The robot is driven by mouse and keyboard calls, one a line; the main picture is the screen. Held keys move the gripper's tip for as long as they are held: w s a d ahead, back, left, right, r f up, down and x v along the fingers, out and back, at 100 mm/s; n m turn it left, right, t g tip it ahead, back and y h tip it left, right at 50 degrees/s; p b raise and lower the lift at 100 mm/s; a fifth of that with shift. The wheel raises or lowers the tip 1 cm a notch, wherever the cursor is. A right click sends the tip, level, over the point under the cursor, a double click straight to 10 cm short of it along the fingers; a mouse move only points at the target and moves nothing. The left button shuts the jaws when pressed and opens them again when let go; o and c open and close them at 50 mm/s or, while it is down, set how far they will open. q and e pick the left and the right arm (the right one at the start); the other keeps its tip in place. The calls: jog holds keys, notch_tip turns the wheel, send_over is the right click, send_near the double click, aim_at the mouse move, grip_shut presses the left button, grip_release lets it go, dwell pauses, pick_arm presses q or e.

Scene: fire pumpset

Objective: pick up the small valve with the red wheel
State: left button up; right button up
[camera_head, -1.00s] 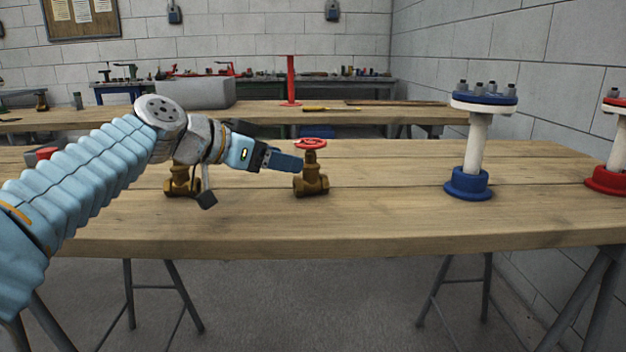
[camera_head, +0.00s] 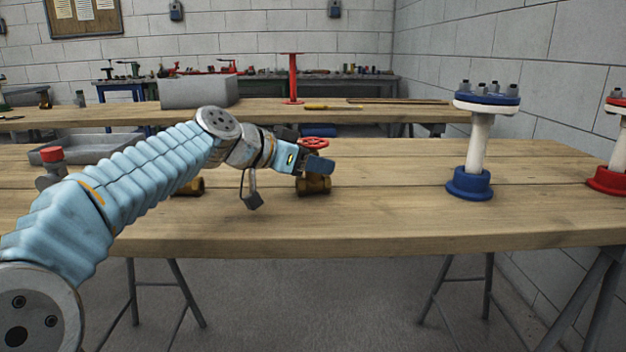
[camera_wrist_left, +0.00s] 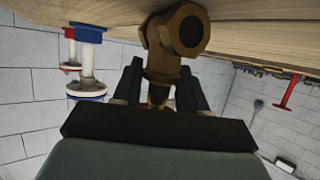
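The small brass valve with the red wheel (camera_head: 314,143) stands upright on the near wooden table. Its brass body (camera_head: 313,186) shows below my left gripper (camera_head: 309,158), which partly covers its middle. In the left wrist view, which is turned over, the brass valve (camera_wrist_left: 178,35) sits between the two dark fingers of my left gripper (camera_wrist_left: 160,88). The fingers are apart, one on each side of the valve's neck, with gaps showing beside it. My right gripper is not in view.
Another brass fitting (camera_head: 191,187) is mostly hidden behind my left arm. A blue-flanged white pipe (camera_head: 478,140) and a red-flanged one (camera_head: 610,180) stand at the right. A grey tray (camera_head: 90,147) lies at the left. The table between valve and blue flange is clear.

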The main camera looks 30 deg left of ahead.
pick_arm(q)
grip_shut()
jog(key=shift+r, duration=0.1)
